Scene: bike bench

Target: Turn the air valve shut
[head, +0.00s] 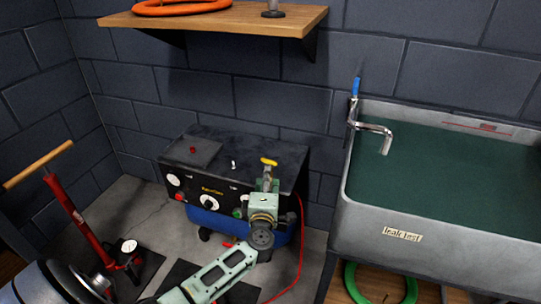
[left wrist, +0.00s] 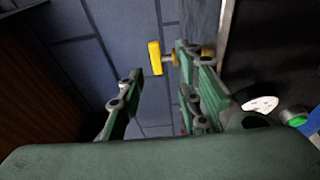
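The air valve has a yellow lever handle (head: 269,161) at the right end of the compressor (head: 207,185). In the left wrist view the yellow handle (left wrist: 155,58) stands out on a short brass-coloured stem. My left gripper (head: 267,177) is in front of the valve, just below the handle in the head view. Its green fingers (left wrist: 158,62) are spread apart with nothing held between them. The handle shows beyond the fingertips, between their lines; whether a finger touches it I cannot tell. The valve body is mostly hidden behind the gripper. My right gripper is not in view.
A grey sink (head: 440,250) with a tap (head: 375,130) stands at the right. A wooden shelf (head: 225,20) is above the compressor. A red floor pump (head: 70,205) stands at the left. A red hose (head: 300,240) hangs right of the compressor.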

